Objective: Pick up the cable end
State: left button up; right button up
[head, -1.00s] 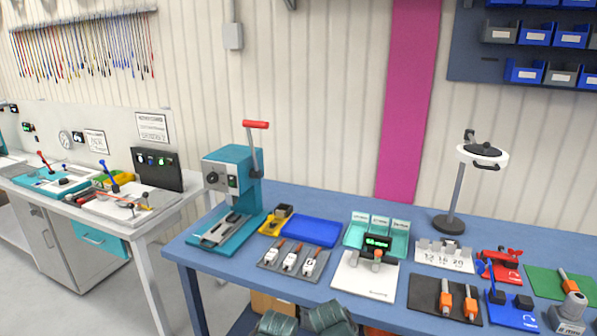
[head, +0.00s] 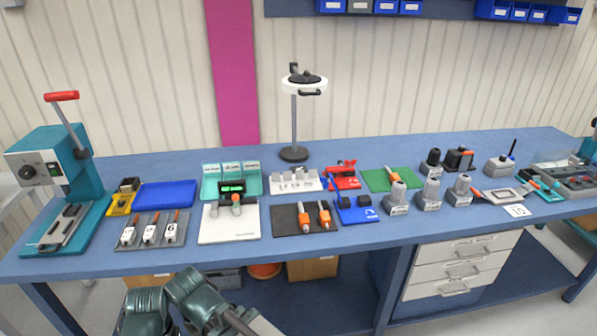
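I see no cable end that I can make out for certain in the head view. A blue workbench (head: 330,246) spans the view with tools and fixtures on it. Green-grey links of my own arm show at the bottom left, below the bench's front edge. Neither gripper's fingertips are in view, so I cannot see whether they hold anything.
A teal press (head: 58,180) with a red handle stands at the left end. A blue tray (head: 166,194), a white device with a green display (head: 231,222), a dark mat (head: 290,219) and a magnifier lamp (head: 294,110) follow rightward. Drawers (head: 462,264) sit below.

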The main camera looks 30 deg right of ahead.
aim_at(393, 177)
jog(key=i+j, duration=0.1)
jog(key=j, duration=0.25)
jog(key=i+j, duration=0.1)
jog(key=j, duration=0.25)
jog(key=i+j, duration=0.1)
jog(key=j, duration=0.2)
jog(key=z, duration=1.75)
jog(key=l+u, duration=0.15)
jog(key=u, duration=0.25)
jog(key=i+l+u, duration=0.1)
jog(key=u, duration=0.25)
jog(key=l+u, duration=0.55)
jog(key=l, duration=0.35)
jog(key=l+u, duration=0.2)
jog(key=l, duration=0.25)
jog(key=k+l+u, duration=0.15)
jog(key=l, duration=0.3)
jog(key=l+u, duration=0.15)
jog(key=l, duration=0.35)
jog(key=k+l, duration=0.1)
jog(key=l, duration=0.3)
jog(key=k+l, duration=0.1)
jog(key=l, duration=0.25)
jog(key=k+l, duration=0.1)
jog(key=l, duration=0.3)
jog(key=k+l, duration=0.1)
jog(key=l, duration=0.25)
jog(key=k+l, duration=0.1)
jog(key=l, duration=0.3)
jog(key=u, duration=0.05)
